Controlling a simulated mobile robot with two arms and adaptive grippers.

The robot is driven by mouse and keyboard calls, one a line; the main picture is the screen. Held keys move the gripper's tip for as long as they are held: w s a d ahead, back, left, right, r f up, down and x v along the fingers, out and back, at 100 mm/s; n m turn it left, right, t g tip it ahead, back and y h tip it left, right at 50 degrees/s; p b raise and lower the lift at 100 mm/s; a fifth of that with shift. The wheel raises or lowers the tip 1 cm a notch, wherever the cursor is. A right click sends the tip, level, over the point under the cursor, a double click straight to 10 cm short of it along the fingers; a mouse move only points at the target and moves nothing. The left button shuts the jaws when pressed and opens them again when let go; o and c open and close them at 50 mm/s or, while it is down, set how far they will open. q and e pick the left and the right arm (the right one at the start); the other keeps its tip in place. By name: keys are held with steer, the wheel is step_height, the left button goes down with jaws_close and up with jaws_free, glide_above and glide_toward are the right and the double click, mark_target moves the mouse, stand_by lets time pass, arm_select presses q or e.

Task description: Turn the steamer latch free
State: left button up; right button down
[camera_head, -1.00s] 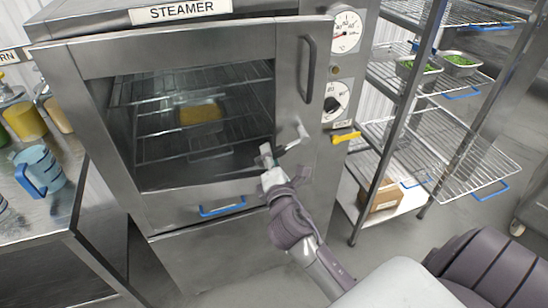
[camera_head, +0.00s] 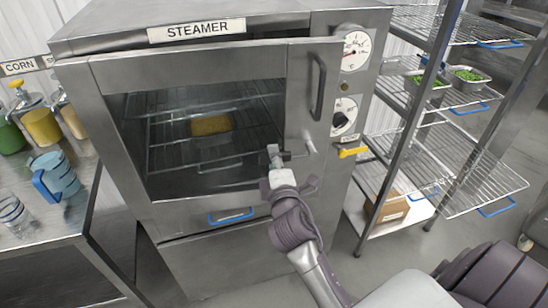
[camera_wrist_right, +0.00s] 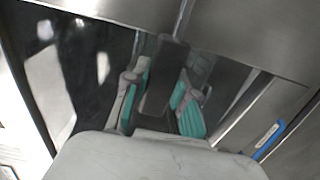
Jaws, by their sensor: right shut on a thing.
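The steamer (camera_head: 200,265) stands in the centre, with a windowed front door (camera_head: 190,65) and a dark vertical door handle (camera_head: 318,87). The latch (camera_head: 310,147) is at the right side of the door, below that handle. My right gripper (camera_head: 275,155) is at the latch, at the window's lower right corner. In the right wrist view, its green-padded fingers (camera_wrist_right: 162,98) are closed around a dark lever (camera_wrist_right: 168,75), the latch's arm. The gripper partly hides the latch in the head view. My left gripper is not in view.
A yellow lever (camera_head: 352,152) and two dials sit right of the door. A tray of yellow food (camera_head: 211,125) shows behind the window. A wire rack (camera_head: 475,185) stands at right, a counter with a blue measuring jug (camera_head: 57,174) at left. A blue-handled part (camera_head: 231,216) sits below the window.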

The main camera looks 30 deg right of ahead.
steer(key=shift+r, duration=0.1)
steer(key=c, duration=0.9)
jaws_free()
steer(key=v, duration=0.7)
steer(key=shift+s, duration=0.25)
